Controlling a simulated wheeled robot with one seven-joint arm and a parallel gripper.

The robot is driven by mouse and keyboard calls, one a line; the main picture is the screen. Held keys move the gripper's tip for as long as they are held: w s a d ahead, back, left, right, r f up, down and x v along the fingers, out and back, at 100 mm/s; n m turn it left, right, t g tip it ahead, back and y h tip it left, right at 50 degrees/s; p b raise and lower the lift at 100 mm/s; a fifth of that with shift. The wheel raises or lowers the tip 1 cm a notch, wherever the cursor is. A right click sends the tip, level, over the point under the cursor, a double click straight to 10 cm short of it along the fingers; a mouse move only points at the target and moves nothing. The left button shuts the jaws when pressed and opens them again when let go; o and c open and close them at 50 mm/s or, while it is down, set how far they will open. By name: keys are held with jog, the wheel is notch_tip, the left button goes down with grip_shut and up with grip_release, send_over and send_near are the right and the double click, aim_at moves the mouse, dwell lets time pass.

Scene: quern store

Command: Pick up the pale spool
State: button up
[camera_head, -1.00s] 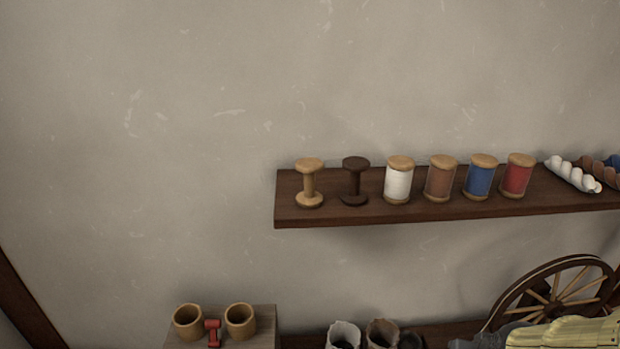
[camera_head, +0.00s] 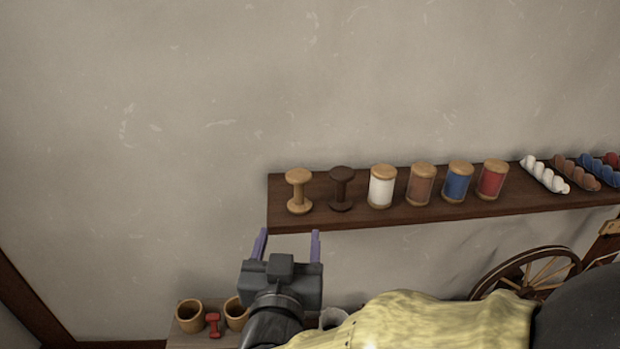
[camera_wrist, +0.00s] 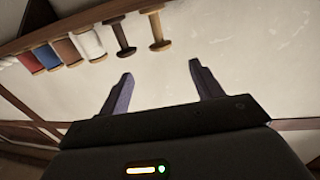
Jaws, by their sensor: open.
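The pale spool (camera_head: 299,190) is an empty light-wood spool standing upright at the left end of the wall shelf (camera_head: 340,219). In the wrist view the pale spool (camera_wrist: 156,28) shows at the upper middle, beyond the fingers. An empty dark spool (camera_head: 341,188) stands just to its right. My gripper (camera_head: 287,240) has its two purple fingers apart with nothing between them, and appears below the shelf's left end in the head view. In the wrist view my gripper (camera_wrist: 160,78) is also open and empty, clear of the pale spool.
Right of the dark spool stand white (camera_head: 382,187), brown (camera_head: 421,185), blue (camera_head: 457,182) and red (camera_head: 492,180) thread spools, then twisted skeins (camera_head: 545,174). Below are wooden cups (camera_head: 190,315), a small red spool (camera_head: 213,325) and a spinning wheel (camera_head: 526,272). The wall left of the shelf is bare.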

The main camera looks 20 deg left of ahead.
aim_at(297, 188)
jog(key=shift+w, duration=0.1)
jog(key=p+x, duration=0.5)
jog(key=x, duration=0.6)
jog(key=shift+w+p, duration=0.3)
jog(key=shift+w+a+f, duration=0.1)
jog(key=shift+w+a, duration=0.05)
jog(key=shift+w, duration=0.15)
